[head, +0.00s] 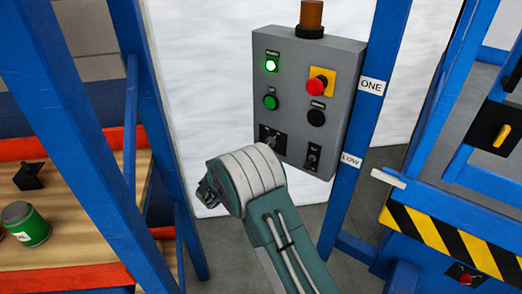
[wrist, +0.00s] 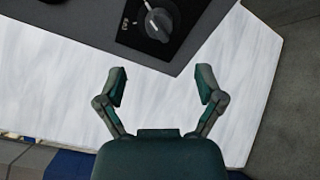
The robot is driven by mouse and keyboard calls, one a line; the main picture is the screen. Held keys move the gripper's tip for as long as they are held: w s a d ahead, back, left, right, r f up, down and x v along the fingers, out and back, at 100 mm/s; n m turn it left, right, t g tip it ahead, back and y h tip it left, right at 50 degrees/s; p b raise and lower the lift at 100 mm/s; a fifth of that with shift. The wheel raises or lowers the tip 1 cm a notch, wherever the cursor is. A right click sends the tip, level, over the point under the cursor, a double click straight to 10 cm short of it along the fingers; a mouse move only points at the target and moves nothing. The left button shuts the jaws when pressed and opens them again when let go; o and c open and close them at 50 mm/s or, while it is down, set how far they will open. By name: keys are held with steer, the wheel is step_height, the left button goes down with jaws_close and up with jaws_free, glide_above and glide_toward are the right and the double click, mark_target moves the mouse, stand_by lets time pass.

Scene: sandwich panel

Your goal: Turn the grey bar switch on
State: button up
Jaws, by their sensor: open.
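The grey control box (head: 335,75) is in the middle of the head view. At its lower left is a black plate with a dark rotary switch (head: 270,136), partly hidden by my arm. In the wrist view, a grey bar switch (wrist: 157,20) sits on a black plate (wrist: 130,38) near the top edge. Its bar looks tilted, and the small white marks beside it are not readable. My gripper (wrist: 161,84) is open and empty, its two fingers apart, below the switch in the picture and not touching it. In the head view my gripper (head: 208,190) is mostly hidden behind my wrist.
The box also carries a lit green lamp (head: 271,65), a green button (head: 270,102), a red emergency button (head: 318,85), a black button (head: 317,117) and a small black switch (head: 313,156). Blue posts (head: 365,110) flank it. A wooden shelf (head: 80,215) holds a green can (head: 26,226).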

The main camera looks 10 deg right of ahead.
steer(key=v, duration=0.3)
steer(key=shift+d+r, duration=0.1)
stand_by(0.3)
steer(key=s+d+r+m+g+y, duration=0.1)
steer(key=s+d+r+m+g, duration=0.3)
steer(key=s+d+r+g, duration=0.25)
steer(key=s+d+r+m+g+y, duration=0.1)
steer(key=s+d+r+m+g, duration=0.25)
steer(key=s+d+r, duration=0.5)
steer(key=s+a+m+t+y, duration=0.1)
steer(key=s+a+m+y, duration=0.1)
steer(key=s, duration=0.6)
steer(key=s+a+r+m+t+y, duration=0.1)
steer(key=s+a+m+y, duration=0.1)
steer(key=s+y, duration=0.3)
steer(key=s+a+m+y, duration=0.2)
steer(key=s+m+y, duration=0.1)
steer(key=s, duration=0.8)
steer(key=shift+r+t+y, duration=0.35)
steer(key=shift+t+y, duration=0.05)
steer(key=shift+s+a, duration=0.1)
steer(key=shift+a, duration=0.05)
